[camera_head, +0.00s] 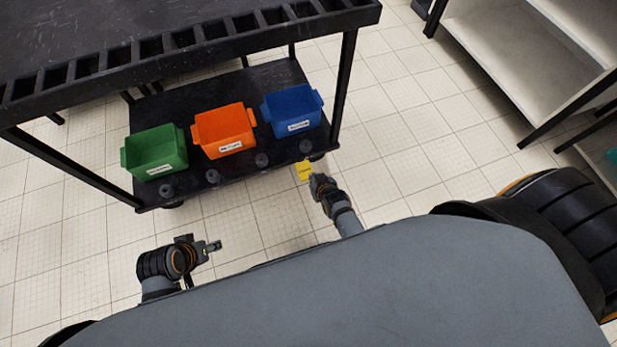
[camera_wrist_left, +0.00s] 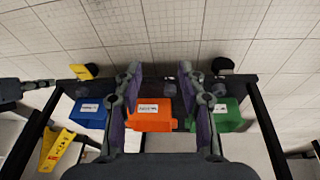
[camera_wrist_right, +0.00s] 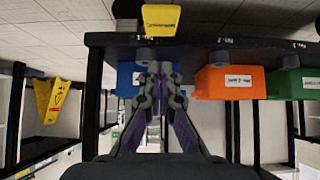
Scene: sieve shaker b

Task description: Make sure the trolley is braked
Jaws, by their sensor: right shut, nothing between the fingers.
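The black trolley (camera_head: 75,62) stands ahead of me. A yellow lettered tab (camera_head: 304,171) juts out at its front right corner, low down. It also shows in the left wrist view (camera_wrist_left: 84,71) and large in the right wrist view (camera_wrist_right: 161,20). I cannot read its lettering or tell whether it is pressed. My right gripper (camera_head: 318,180) is shut and empty, close beside the tab; contact is not clear. My left gripper (camera_head: 213,246) is open and empty, in front of the trolley. A dark caster part (camera_wrist_left: 222,65) with a yellowish edge shows at the other front corner.
Green (camera_head: 155,152), orange (camera_head: 224,130) and blue (camera_head: 292,110) bins stand on the lower shelf, with several grey knobs along its front edge. A white shelf unit (camera_head: 520,60) stands at the right. A yellow wet-floor sign (camera_wrist_left: 55,148) stands beyond the trolley. The floor between is clear.

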